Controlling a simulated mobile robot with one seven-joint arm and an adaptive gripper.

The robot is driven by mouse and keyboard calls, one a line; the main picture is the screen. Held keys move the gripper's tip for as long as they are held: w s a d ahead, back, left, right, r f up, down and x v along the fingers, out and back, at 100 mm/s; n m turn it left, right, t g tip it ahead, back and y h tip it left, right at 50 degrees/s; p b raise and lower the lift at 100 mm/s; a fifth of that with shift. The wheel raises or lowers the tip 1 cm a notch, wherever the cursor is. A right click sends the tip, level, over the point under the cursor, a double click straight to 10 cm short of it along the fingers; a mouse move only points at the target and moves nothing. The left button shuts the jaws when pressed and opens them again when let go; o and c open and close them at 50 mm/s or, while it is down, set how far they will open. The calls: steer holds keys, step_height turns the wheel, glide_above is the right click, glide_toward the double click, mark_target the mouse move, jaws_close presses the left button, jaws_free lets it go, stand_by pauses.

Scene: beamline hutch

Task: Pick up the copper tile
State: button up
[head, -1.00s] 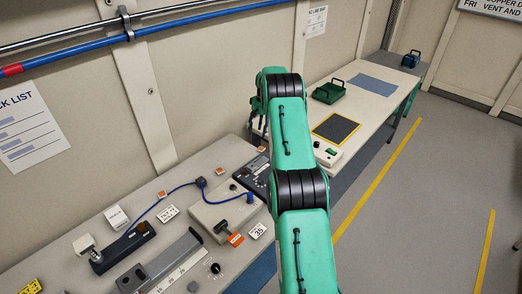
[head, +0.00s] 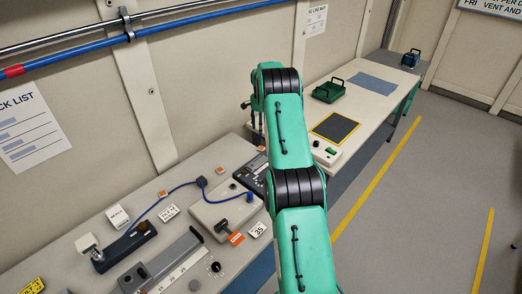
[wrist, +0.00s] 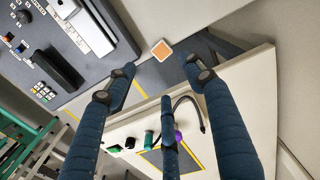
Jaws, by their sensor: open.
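A small square tile with an orange-copper face and pale rim (wrist: 161,50) lies on the bench in the wrist view, just beyond the fingertips. A similar orange tile (head: 260,149) lies near the back of the bench in the head view; it looks like the same one. My gripper (wrist: 160,78) has its dark blue fingers spread, with nothing between them. The tile appears between the two outer fingers in the picture, apart from them. In the head view my gripper (head: 247,106) is mostly hidden behind my green arm.
A grey instrument with keys (wrist: 60,70) stands beside the tile. Another orange-topped tile (head: 163,194) lies further left on the bench. A gap separates the tables.

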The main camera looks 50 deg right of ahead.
steer(key=shift+f, duration=0.1)
glide_above(261, 148)
steer(key=shift+a+f+b, duration=0.1)
steer(key=shift+f+b, duration=0.3)
steer(key=shift+f, duration=3.8)
steer(key=shift+f, duration=0.1)
steer(key=shift+f+b, duration=0.35)
steer(key=shift+f, duration=2.15)
steer(key=shift+c, duration=0.3)
steer(key=c, duration=0.8)
